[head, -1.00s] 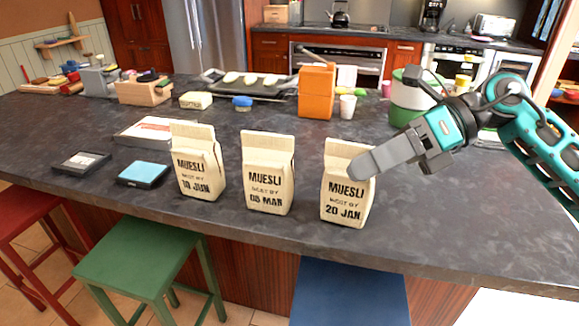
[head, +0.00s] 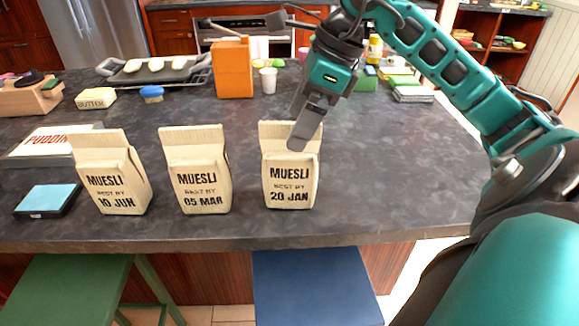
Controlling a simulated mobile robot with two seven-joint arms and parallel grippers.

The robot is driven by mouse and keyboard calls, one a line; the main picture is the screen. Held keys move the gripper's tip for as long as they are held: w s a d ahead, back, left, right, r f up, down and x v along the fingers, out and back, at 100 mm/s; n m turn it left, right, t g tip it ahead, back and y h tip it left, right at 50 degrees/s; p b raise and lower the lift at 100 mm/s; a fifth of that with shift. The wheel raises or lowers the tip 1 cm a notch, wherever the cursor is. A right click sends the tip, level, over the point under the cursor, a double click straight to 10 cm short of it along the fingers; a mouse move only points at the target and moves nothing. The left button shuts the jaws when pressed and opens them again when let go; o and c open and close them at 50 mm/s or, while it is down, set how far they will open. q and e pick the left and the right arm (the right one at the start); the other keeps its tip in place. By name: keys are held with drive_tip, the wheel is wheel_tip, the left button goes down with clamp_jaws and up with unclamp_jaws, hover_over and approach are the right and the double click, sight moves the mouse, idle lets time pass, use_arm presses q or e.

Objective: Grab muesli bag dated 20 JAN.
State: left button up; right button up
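The muesli bag dated 20 JAN (head: 290,183) stands upright near the front edge of the counter, the rightmost of three cream paper bags. My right gripper (head: 300,140) points downward at its folded top, and the fingertip covers part of the top flap. The fingers are seen edge-on, so I cannot tell whether they are open, or whether they touch the bag. The bag dated 05 MAR (head: 196,180) stands to its left. The bag dated 10 JUN (head: 112,180) stands at the far left of the row. My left gripper is not in view.
A dark counter (head: 400,185) is clear right of the bags. Behind them stand an orange carton (head: 232,70), a white cup (head: 268,80) and a tray (head: 150,72). A pudding box (head: 45,140) and a blue-topped box (head: 48,199) lie left. Stools stand below the front edge.

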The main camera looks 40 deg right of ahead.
sight(286, 138)
drive_tip(key=x, duration=0.5)
drive_tip(key=shift+a, duration=0.3)
drive_tip(key=shift+c, duration=0.2)
clamp_jaws()
idle(0.4)
